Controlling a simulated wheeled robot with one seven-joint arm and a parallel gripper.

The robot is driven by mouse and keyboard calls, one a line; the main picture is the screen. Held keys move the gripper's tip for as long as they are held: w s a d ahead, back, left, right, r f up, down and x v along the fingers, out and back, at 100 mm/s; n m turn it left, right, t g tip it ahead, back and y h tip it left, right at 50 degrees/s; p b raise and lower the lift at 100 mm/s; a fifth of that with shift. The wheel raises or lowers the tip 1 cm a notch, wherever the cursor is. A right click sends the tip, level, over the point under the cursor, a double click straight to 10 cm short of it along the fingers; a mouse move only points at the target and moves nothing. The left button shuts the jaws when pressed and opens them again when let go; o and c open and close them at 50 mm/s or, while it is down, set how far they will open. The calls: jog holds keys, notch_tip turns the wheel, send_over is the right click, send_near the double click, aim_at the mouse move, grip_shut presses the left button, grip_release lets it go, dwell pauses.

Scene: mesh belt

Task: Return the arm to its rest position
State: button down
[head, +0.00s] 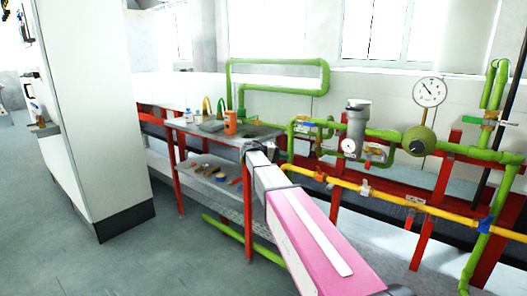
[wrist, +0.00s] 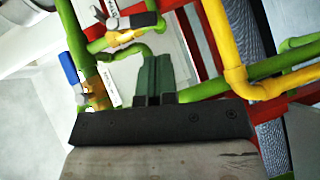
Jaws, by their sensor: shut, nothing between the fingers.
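My arm (head: 305,225) reaches up from the bottom right of the head view, a pink and white link with a grey far end. Its far end overlaps the right part of a metal work table in that picture. My gripper (wrist: 154,62) shows in the wrist view as two dark green fingers on a black mount. The fingers are together and hold nothing. Green and yellow pipes lie behind the fingers in the wrist view; I cannot tell how far they are from them. In the head view the fingers cannot be made out clearly.
The metal table (head: 190,124) carries an orange cup (head: 230,122) and tools, with more items on its lower shelf (head: 205,185). Green pipes (head: 385,134), a yellow pipe (head: 400,199) and a gauge (head: 429,92) stand right. A white cabinet (head: 95,110) stands left. Floor is clear at lower left.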

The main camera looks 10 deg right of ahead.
jog(key=s+d+f+n+y, duration=0.2)
jog(key=s+f+y, duration=0.2)
jog(key=s+f, duration=0.6)
jog(key=s+a+f+y, duration=0.4)
jog(key=s+f+y, duration=0.2)
jog(key=s+f, duration=0.4)
jog(key=s+a+f+y, duration=0.3)
jog(key=s+f+y, duration=0.2)
jog(key=s+f, duration=0.5)
jog(key=w+d+r+h, duration=0.2)
jog(key=w+r+h, duration=0.3)
jog(key=w, duration=0.4)
jog(key=w+d+r+h, duration=0.2)
jog(key=w+r, duration=0.4)
jog(key=w, duration=0.3)
jog(key=w+a+r+m+h, duration=0.1)
jog(key=w+r+h, duration=0.3)
jog(key=w+r, duration=0.55)
jog(key=w+a+r+m+h, duration=0.15)
jog(key=w+r+h, duration=0.35)
jog(key=r, duration=0.8)
jog(key=s+d+f, duration=0.1)
jog(key=d+f, duration=0.2)
jog(key=d, duration=0.9)
jog(key=shift+s+d+y, duration=0.2)
jog(key=shift+d+y, duration=0.15)
jog(key=shift+y, duration=0.05)
